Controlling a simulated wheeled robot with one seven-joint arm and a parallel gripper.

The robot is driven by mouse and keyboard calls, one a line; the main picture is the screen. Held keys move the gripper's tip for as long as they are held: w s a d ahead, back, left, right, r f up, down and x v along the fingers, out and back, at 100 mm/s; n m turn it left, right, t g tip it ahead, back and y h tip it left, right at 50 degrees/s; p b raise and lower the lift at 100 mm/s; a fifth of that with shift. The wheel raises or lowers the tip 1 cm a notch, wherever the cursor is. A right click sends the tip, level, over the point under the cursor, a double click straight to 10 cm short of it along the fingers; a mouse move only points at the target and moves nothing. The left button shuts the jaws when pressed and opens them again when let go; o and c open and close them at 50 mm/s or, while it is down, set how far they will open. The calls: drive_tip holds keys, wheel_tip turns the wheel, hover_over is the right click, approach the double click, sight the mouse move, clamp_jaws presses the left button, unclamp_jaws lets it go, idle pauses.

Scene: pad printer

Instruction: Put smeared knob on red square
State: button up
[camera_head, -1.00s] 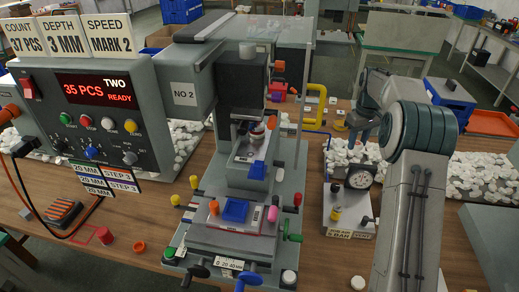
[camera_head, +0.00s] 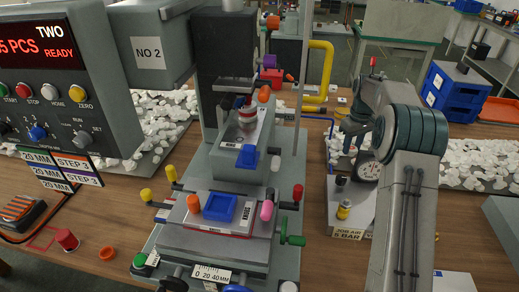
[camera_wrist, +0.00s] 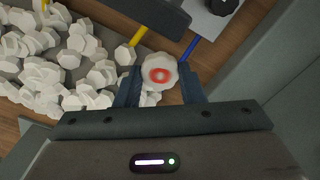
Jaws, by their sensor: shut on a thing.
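The smeared knob (camera_wrist: 159,73) is a white, many-sided piece with a red smear on its top face. In the wrist view my gripper (camera_wrist: 160,84) is shut on it, with one dark finger on each side. The knob cannot be made out in the head view, where my arm covers part of the right side. The red square (camera_head: 42,238) is a thin red outline on the wooden table at the lower left. A red cylinder (camera_head: 67,240) stands at its right side.
The pad printer (camera_head: 235,165) stands mid-table, with coloured knobs sticking out. The control box (camera_head: 60,85) is at its left. White pieces (camera_wrist: 85,65) are heaped beside my gripper.

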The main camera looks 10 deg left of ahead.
drive_tip(key=p, duration=0.2)
hover_over(316, 164)
wheel_tip(316, 164, down, 7)
drive_tip(key=shift+f, duration=2)
drive_tip(key=shift+f, duration=0.15)
drive_tip(key=o, duration=0.7)
drive_tip(key=shift+c, duration=0.2)
drive_tip(key=shift+o, duration=0.2)
